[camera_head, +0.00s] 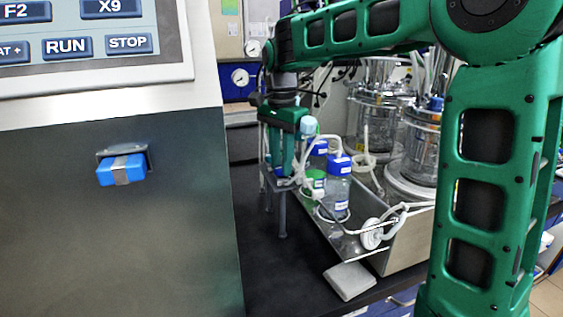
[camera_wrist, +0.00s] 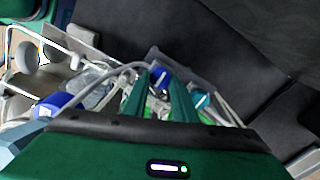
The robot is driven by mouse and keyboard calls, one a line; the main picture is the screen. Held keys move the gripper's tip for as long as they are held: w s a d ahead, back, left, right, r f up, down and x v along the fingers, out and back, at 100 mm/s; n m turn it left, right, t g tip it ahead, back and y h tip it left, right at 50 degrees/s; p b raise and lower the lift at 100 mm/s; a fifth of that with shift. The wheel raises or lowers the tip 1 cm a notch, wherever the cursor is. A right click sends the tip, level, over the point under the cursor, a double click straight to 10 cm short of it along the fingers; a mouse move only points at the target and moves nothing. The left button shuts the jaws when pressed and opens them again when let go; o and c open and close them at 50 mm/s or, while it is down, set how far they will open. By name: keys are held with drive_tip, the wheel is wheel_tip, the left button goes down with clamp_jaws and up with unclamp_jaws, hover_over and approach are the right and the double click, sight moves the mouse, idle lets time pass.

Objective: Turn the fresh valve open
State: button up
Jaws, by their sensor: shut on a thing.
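My gripper (camera_head: 285,172) points down at a grey stand (camera_head: 281,205) left of the bottles. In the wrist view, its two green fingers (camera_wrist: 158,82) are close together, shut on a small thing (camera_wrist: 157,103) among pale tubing. That thing is mostly hidden by the fingers; its place at the tubing fits the fresh valve, but its handle angle cannot be told. Blue-capped bottles (camera_head: 337,185) and a green-labelled bottle (camera_head: 315,184) stand close to the right of my gripper.
A large cabinet (camera_head: 120,240) with a blue latch-like part (camera_head: 122,171) fills the left.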

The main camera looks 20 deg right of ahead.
drive_tip(key=shift+a, duration=0.15)
drive_tip(key=shift+a+n, duration=0.1)
drive_tip(key=shift+n, duration=1)
drive_tip(key=n, duration=0.6)
drive_tip(key=shift+a, duration=0.1)
drive_tip(key=n, duration=0.5)
drive_tip(key=shift+s+n, duration=0.1)
drive_tip(key=shift+n, duration=0.3)
drive_tip(key=shift+f+n, duration=0.1)
drive_tip(key=shift+n, duration=1.8)
drive_tip(key=shift+d, duration=0.2)
drive_tip(key=o, duration=1)
drive_tip(key=shift+o, duration=0.2)
